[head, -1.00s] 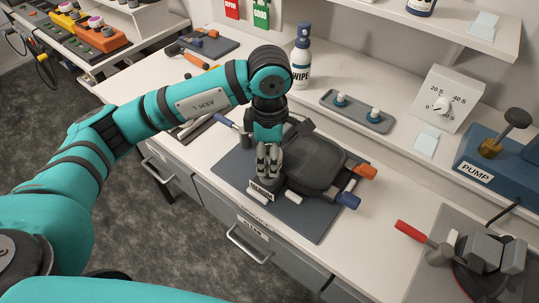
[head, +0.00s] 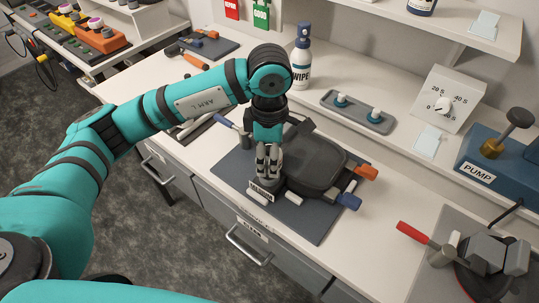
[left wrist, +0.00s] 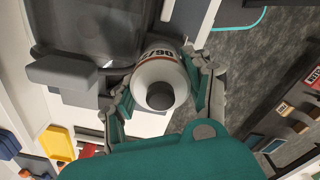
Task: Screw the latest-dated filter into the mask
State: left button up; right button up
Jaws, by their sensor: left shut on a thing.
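The mask (head: 318,162) is a dark grey facepiece lying on a dark mat, with a broad visor. In the left wrist view its visor (left wrist: 95,30) fills the upper left. My left gripper (head: 266,160) points down at the near-left side of the mask. My right gripper is not in view.
A wipe bottle (head: 301,62), a grey tray (head: 357,112) with two blue-and-white pieces, a dial box (head: 447,98) and a pump (head: 490,160) stand behind. A red-handled fixture (head: 480,262) is at right.

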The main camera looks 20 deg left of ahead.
pick_arm(q)
jog(key=shift+b, duration=0.4)
dwell(0.4)
jog(key=shift+f, duration=0.15)
jog(key=shift+f+b, duration=0.3)
jog(key=shift+b, duration=0.15)
jog(key=shift+f+b, duration=0.85)
jog(key=o, duration=1.5)
jog(key=shift+r, duration=0.1)
notch_tip(320, 180, up, 12)
